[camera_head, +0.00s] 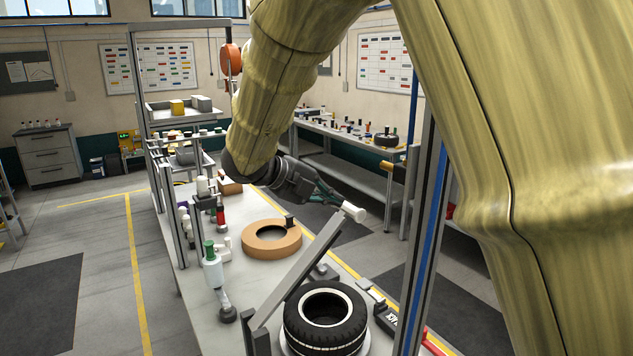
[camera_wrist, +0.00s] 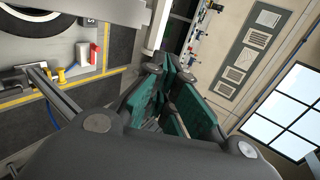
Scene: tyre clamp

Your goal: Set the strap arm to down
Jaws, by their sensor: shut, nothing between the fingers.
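The strap arm (camera_head: 297,265) is a grey bar that slants up from a post at the front left of the tyre, raised over it. A white grip (camera_head: 354,212) shows near its upper end. The black tyre (camera_head: 325,318) lies flat under the bar and shows in part in the wrist view (camera_wrist: 28,22). My gripper (camera_head: 336,199) is beside the white grip, with its green-padded fingers shut and empty. It also shows in the wrist view (camera_wrist: 172,62). I cannot tell whether the fingertips touch the grip.
An orange ring (camera_head: 272,239) lies on the bench (camera_head: 200,300) behind the tyre. Bottles and small fittings, one a green-topped bottle (camera_head: 212,265), line the bench's left side. A blue-striped upright (camera_head: 427,220) stands at right. A second bench (camera_head: 345,176) is farther back.

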